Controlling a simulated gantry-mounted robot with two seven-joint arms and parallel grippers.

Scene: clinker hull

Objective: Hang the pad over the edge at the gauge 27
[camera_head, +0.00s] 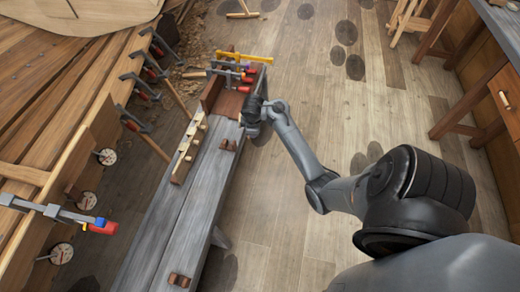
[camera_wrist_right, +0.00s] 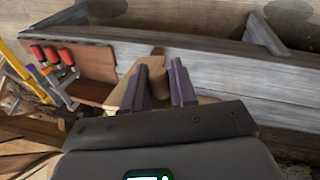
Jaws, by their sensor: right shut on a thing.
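My right gripper (camera_head: 250,118) is at the right side of the grey bench, near its far end. In the right wrist view its two dark fingers (camera_wrist_right: 162,82) are shut on a pale tan piece (camera_wrist_right: 122,97), which I take for the pad; it shows on both sides of the fingers and its outline is partly hidden. My left gripper is not in view.
The grey bench (camera_head: 170,232) carries a notched wooden rail (camera_head: 188,150), small brown blocks (camera_head: 228,145) and, at its far end, several clamps (camera_head: 243,58). More clamps (camera_head: 140,85) grip the planked hull (camera_head: 45,75). A red-and-blue clamp (camera_head: 60,213) juts out at left.

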